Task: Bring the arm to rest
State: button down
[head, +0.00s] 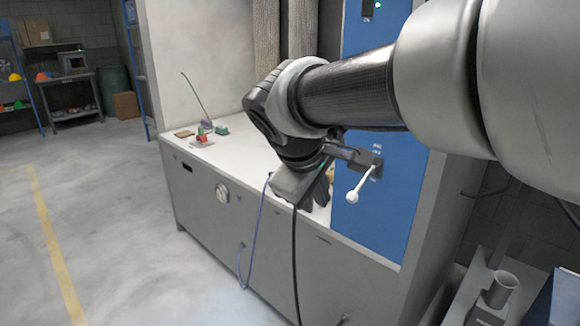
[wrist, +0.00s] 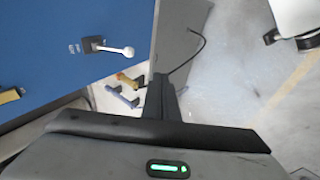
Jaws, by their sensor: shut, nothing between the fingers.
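My arm reaches in from the right of the head view and bends down at the wrist. My gripper (head: 321,197) points downward over the bench, in front of the blue panel, partly hidden by my own wrist. In the wrist view its dark fingers (wrist: 161,92) are together, with nothing seen between them. A lever with a white round knob (head: 353,196) sits on the blue panel just right of my gripper. It also shows in the wrist view (wrist: 127,51), apart from the fingers.
The blue panel (head: 385,215) stands close behind my gripper. The white bench top (head: 245,155) holds small red and green items at its far left. A blue cable (head: 257,225) and a black cable hang down the bench front. Open floor (head: 110,220) lies to the left.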

jog(key=s+d+f+m+y, duration=0.1)
jog(key=s+d+f+m, duration=0.15)
jog(key=s, duration=0.35)
jog(key=s+d+f+m+y, duration=0.1)
jog(key=s+d+m, duration=0.1)
jog(key=s+m, duration=0.3)
jog(key=s+d+f+m+y, duration=0.1)
jog(key=s+d+f+m, duration=0.15)
jog(key=s, duration=0.45)
notch_tip(320, 180, up, 18)
jog(key=p, duration=1.7)
jog(key=shift+w+g, duration=0.25)
jog(key=shift+g, duration=0.15)
